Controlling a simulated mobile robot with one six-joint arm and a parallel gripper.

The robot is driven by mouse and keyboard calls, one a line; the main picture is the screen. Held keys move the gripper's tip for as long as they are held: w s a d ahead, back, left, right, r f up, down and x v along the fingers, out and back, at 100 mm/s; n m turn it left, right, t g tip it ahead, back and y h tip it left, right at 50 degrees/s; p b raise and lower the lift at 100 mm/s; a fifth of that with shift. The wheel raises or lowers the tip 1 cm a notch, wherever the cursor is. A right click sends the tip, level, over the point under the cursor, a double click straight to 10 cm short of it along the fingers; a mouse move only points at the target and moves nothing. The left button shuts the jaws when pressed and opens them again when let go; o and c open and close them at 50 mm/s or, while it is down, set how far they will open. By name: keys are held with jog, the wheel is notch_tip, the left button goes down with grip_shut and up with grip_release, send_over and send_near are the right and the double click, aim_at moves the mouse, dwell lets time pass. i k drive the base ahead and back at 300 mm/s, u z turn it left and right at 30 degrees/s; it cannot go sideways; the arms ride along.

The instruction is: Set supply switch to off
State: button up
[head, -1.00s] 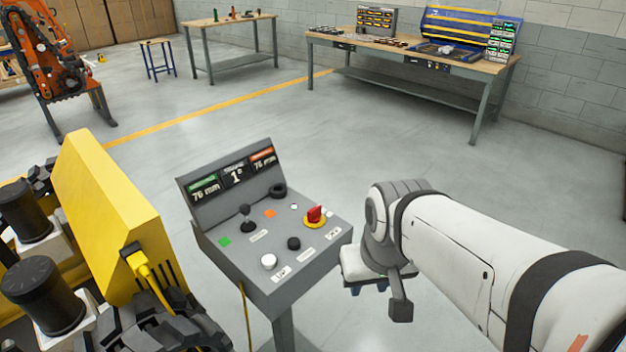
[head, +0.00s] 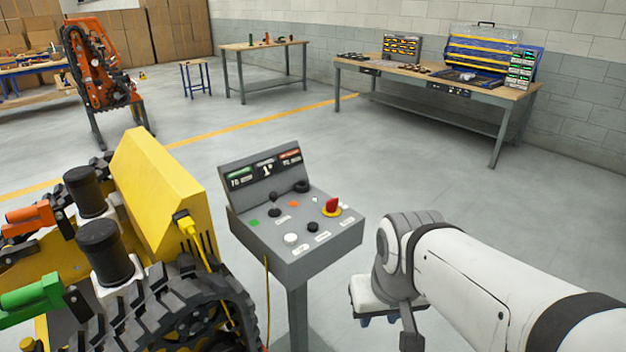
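The control console (head: 300,264) is a grey box on a post, with a sloped top and a raised display panel (head: 265,171) at its back. A red rotary switch on a yellow base (head: 332,206) sits at the right of its top; I take it for the supply switch, but its label is too small to read. My gripper (head: 378,318) hangs at the end of my white arm, right of the console and apart from it. Its fingers are mostly hidden below the wrist, so its opening cannot be told.
A yellow tracked carrier (head: 160,185) with black tracks stands close on the console's left, joined by a yellow cable (head: 199,243). An orange tracked machine (head: 98,65) stands at the back left. Workbenches (head: 440,80) line the back wall. The floor behind the console is clear.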

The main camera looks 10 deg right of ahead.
aim_at(331, 205)
jog(key=u, duration=0.05)
jog(key=i, duration=0.9)
jog(key=z, duration=0.1)
